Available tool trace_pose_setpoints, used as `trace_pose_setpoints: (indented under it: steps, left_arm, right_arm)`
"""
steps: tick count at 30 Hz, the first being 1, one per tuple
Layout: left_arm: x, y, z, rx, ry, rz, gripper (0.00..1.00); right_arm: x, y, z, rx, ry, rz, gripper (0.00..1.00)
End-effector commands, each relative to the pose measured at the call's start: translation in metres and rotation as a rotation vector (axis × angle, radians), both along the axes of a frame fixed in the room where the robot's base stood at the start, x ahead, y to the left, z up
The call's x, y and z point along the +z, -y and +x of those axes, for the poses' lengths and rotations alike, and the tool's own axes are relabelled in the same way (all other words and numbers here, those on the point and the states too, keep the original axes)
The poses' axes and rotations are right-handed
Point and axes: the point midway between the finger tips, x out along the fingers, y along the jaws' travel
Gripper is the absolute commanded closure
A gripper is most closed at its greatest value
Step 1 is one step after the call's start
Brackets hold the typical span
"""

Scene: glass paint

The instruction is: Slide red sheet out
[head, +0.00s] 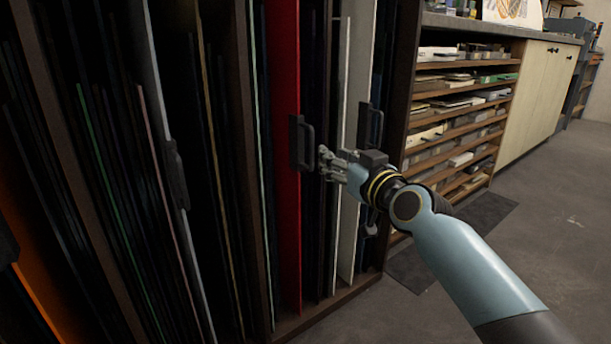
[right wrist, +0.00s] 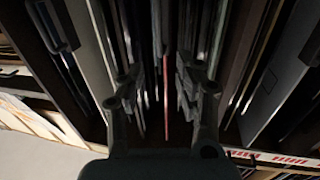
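The red sheet (head: 284,220) stands upright in a slot of the dark wooden rack, with a black handle (head: 299,143) on its front edge. My right gripper (head: 325,163) is just right of this handle in the head view, its fingers pointing toward it. In the right wrist view the fingers of my right gripper (right wrist: 160,85) are spread apart, and the thin edge of the red sheet (right wrist: 167,120) shows between them. I cannot tell whether the fingers touch the handle. The handle is not clear in the right wrist view. My left gripper is not in view.
A pale sheet (head: 357,100) with a black handle (head: 370,126) stands right of the red one. Several dark sheets and a grey sheet (head: 158,90) with a handle fill the slots to the left.

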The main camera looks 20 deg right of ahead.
Motion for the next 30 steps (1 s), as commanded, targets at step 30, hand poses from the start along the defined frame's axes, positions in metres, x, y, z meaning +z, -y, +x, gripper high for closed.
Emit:
trace_pose_setpoints:
  steps: [30]
  left_arm:
    - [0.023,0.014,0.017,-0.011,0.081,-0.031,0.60]
  right_arm:
    - [-0.004,-0.016,0.113,-0.001,0.007,-0.001,0.66]
